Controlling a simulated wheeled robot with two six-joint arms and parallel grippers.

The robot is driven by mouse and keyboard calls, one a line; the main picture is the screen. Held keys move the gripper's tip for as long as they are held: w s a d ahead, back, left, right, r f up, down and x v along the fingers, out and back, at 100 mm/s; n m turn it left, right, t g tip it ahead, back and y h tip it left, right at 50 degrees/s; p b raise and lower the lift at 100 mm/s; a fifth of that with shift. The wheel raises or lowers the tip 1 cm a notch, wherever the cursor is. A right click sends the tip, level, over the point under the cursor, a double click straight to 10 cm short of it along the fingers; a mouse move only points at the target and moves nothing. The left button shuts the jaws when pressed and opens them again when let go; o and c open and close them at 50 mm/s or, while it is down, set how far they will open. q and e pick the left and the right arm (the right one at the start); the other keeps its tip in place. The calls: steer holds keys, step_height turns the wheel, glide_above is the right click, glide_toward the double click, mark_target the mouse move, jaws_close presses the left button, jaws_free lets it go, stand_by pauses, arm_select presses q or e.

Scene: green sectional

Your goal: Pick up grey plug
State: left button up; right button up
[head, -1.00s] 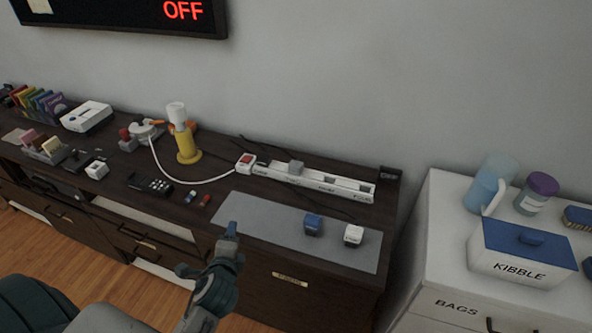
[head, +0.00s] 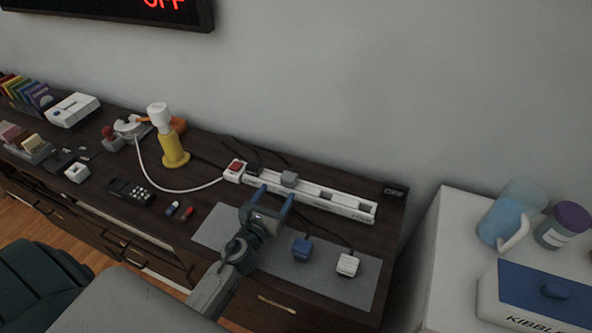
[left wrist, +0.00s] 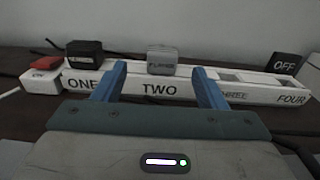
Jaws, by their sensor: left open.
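The grey plug (head: 289,178) sits in the white power strip (head: 331,204), near its middle. In the left wrist view the plug (left wrist: 162,60) stands above the label TWO, with small lettering on its face. My left gripper (head: 272,196) is open, its blue fingers pointing toward the strip just in front of the plug. In the left wrist view the fingers (left wrist: 160,84) are spread to either side of the plug, which is beyond the tips. Nothing is between the fingers. My right gripper is not in view.
A black plug (left wrist: 84,54) sits left of the grey plug, beside a red switch (head: 236,167). Blue (head: 302,248) and white (head: 348,264) plugs lie on the grey mat (head: 325,284). An OFF block (head: 395,190) stands at the strip's right end.

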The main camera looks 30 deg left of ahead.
mark_target(292, 172)
arm_select(q)
steer(key=w, duration=0.2)
steer(key=shift+w+r, duration=0.2)
steer(key=shift+w, duration=0.1)
steer(key=shift+w+p, duration=0.4)
steer(key=shift+w, duration=0.6)
steer(key=shift+w+a, duration=0.1)
steer(key=shift+w, duration=0.2)
steer(key=shift+w+f, duration=0.1)
steer(key=shift+w, duration=0.25)
steer(key=w, duration=0.4)
steer(key=shift+w+f, duration=0.2)
steer(key=shift+w, duration=0.2)
steer(key=shift+s, duration=0.1)
steer(key=shift+c, duration=0.6)
steer(key=c, duration=0.7)
steer(key=shift+c, duration=1.2)
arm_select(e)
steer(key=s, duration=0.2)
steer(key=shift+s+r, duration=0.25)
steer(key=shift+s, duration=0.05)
